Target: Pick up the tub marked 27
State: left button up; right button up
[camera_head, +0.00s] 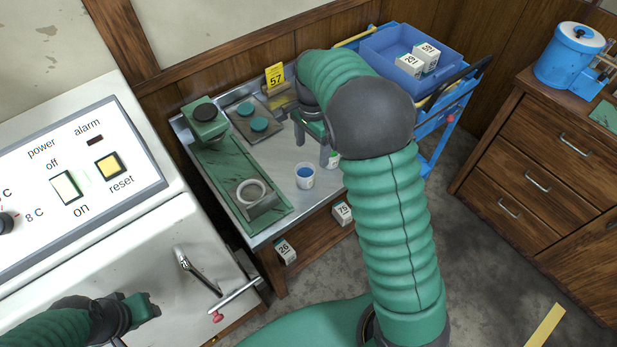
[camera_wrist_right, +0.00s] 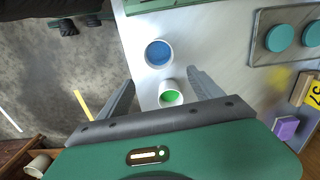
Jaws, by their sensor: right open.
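Two small white tubs stand on the metal tabletop. One tub with blue contents (camera_head: 305,178) also shows in the wrist view (camera_wrist_right: 159,54). The other tub with green contents (camera_head: 333,161) is partly hidden by my right arm in the head view; in the wrist view (camera_wrist_right: 171,94) it lies between the fingertips. I cannot read the number 27 on either tub. My right gripper (camera_head: 313,143) is open and points down above the table, its fingers (camera_wrist_right: 161,84) apart on both sides of the green one. My left gripper (camera_head: 140,309) is at the lower left, its jaws unclear.
A green tray (camera_head: 215,172) with a white ring fills the table's left part. A plate with teal discs (camera_head: 258,124) and a yellow 57 sign (camera_head: 275,77) are behind. A blue cart (camera_head: 383,47) holds white boxes. Boxes marked 26 (camera_head: 286,251) and 75 (camera_head: 342,213) sit below.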

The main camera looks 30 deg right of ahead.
send_near(308, 173)
jog(key=a+f, duration=0.1)
jog(key=s+a+f, duration=0.1)
jog(key=a, duration=0.1)
jog(key=shift+s+f, duration=0.15)
jog(key=shift+f, duration=0.05)
jog(key=f, duration=0.1)
jog(key=d+f, duration=0.1)
jog(key=f, duration=0.2)
jog(key=shift+s+d+f+b, duration=0.2)
jog(key=shift+d+f+b, duration=0.1)
jog(key=shift+f+b, duration=0.1)
jog(key=shift+w+d+f, duration=0.1)
jog(key=shift+d+f, duration=0.1)
jog(key=shift+a+r, duration=0.1)
jog(key=shift+a, duration=0.2)
jog(key=shift+a+r, duration=0.15)
jog(key=shift+a, duration=0.15)
jog(key=shift+c, duration=1)
jog(key=shift+a+r, duration=0.1)
jog(key=shift+a, duration=0.2)
jog(key=c, duration=0.5)
jog(key=shift+d, duration=0.25)
jog(key=c, duration=0.5)
jog(key=shift+d, duration=0.25)
jog(key=c, duration=0.3)
pick_arm(q)
jog(key=shift+a+f, duration=0.65)
jog(key=shift+a, duration=0.2)
